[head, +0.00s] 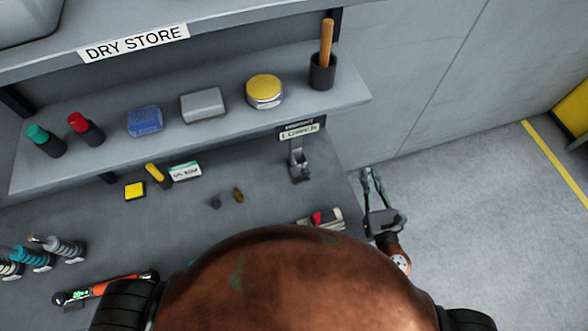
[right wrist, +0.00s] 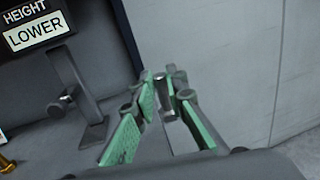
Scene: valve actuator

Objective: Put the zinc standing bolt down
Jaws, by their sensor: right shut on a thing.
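My right gripper (head: 372,185) is at the bench's right edge in the head view, its green-padded fingers pointing away. In the right wrist view the gripper (right wrist: 160,90) is shut on a small grey metal piece, which looks like the zinc standing bolt (right wrist: 159,80). My left gripper is not in view.
A grey stand (head: 299,165) with a height label stands left of the gripper. A small dark piece (head: 215,202) and a brass-coloured one (head: 238,195) lie on the bench (head: 265,220). A shelf (head: 215,112) overhangs behind. The near middle of the bench is hidden.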

